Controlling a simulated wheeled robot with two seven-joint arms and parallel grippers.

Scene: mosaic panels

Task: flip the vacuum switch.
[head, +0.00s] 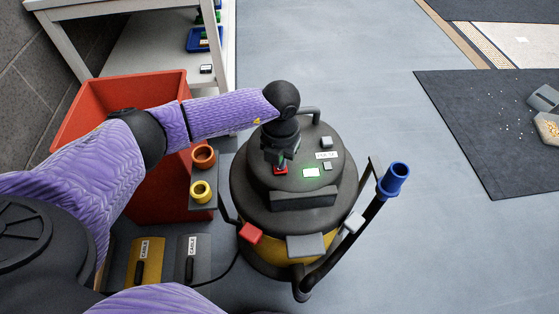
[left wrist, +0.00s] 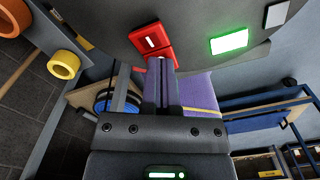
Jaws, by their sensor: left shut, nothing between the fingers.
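The vacuum (head: 300,220) is a dark round drum with a yellow lower band, standing on the grey floor. On its lid is a red switch (head: 281,171) with a green lit rectangle (head: 311,173) beside it. In the left wrist view the red switch (left wrist: 152,41) shows a white bar, and the green light (left wrist: 229,42) glows to its right. My left gripper (head: 281,160) points down at the switch, shut and empty. Its fingertips (left wrist: 160,62) overlap the switch's lower edge in the wrist view; I cannot tell if they touch. My right gripper is not in view.
A red bin (head: 150,195) stands left of the vacuum, below my left arm. Orange and yellow rings (head: 201,191) sit between them. A blue-tipped hose wand (head: 394,180) rises on the vacuum's right. A dark mat (head: 480,130) lies right; floor between is clear.

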